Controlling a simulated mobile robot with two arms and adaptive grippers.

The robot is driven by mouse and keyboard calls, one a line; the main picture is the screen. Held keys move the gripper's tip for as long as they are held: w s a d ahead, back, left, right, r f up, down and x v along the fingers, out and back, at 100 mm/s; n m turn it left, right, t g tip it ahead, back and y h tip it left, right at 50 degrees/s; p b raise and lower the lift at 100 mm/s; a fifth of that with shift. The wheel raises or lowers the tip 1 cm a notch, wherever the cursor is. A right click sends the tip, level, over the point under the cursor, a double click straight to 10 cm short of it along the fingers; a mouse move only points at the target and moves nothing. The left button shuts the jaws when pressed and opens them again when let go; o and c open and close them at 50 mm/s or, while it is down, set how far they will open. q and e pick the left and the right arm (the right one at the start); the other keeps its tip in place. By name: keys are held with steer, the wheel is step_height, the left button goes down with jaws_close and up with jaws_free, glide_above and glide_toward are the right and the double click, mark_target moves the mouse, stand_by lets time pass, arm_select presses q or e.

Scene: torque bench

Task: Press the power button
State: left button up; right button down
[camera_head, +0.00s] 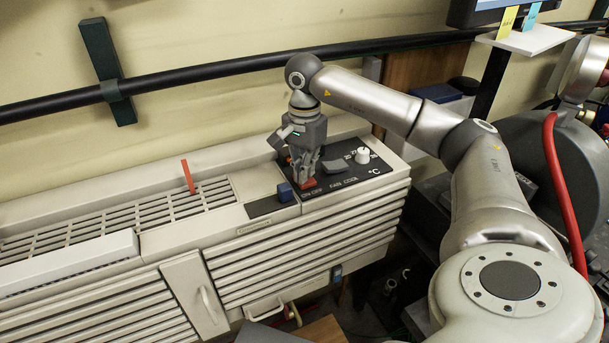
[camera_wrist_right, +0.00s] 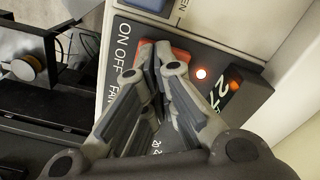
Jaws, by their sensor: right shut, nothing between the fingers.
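The power button is an orange-red rocker (camera_head: 308,184) by the "ON OFF" lettering on the dark control panel of the beige unit. It also shows in the wrist view (camera_wrist_right: 181,54), partly hidden behind the fingertips. My right gripper (camera_head: 304,173) points down at the button, its fingers closed together and empty. In the wrist view its fingertips (camera_wrist_right: 163,62) overlap the button; they look at or very near its surface, and I cannot tell whether they press it. A small round light (camera_wrist_right: 201,74) beside the button glows. My left gripper is not in view.
The panel also carries a grey switch (camera_head: 335,166) and a white knob (camera_head: 363,155). A blue block (camera_head: 285,192) stands left of the button. A red lever (camera_head: 188,177) rises from the grille. A black pipe (camera_head: 220,72) runs along the wall behind.

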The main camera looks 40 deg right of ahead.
steer(key=shift+r+p, duration=2.5)
steer(key=shift+r, duration=0.9)
steer(key=shift+f, duration=0.1)
